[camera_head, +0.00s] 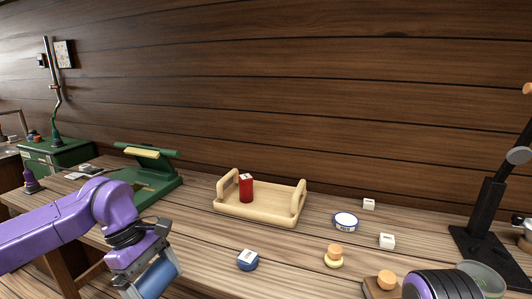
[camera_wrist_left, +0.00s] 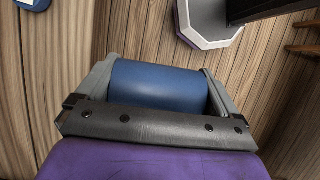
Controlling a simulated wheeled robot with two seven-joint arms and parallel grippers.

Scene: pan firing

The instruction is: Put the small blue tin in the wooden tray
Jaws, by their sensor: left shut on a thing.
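My left gripper (camera_head: 152,277) is shut on a blue cylindrical tin (camera_head: 160,274), off the bench's front edge at the lower left of the head view. In the left wrist view the blue tin (camera_wrist_left: 158,86) lies sideways between the two fingers. The wooden tray (camera_head: 262,212) is pale, with a raised handle at each end, and rests on the bench right of the gripper. A red tin (camera_head: 246,188) stands inside the tray towards its left end. My right gripper is not in view.
A green frame-like device (camera_head: 150,180) stands left of the tray. Right of the tray are a white-and-blue round tin (camera_head: 345,221), white blocks (camera_head: 387,241) and a cork-topped piece (camera_head: 334,257). A black stand (camera_head: 487,220) is at the far right. The tray's right part is empty.

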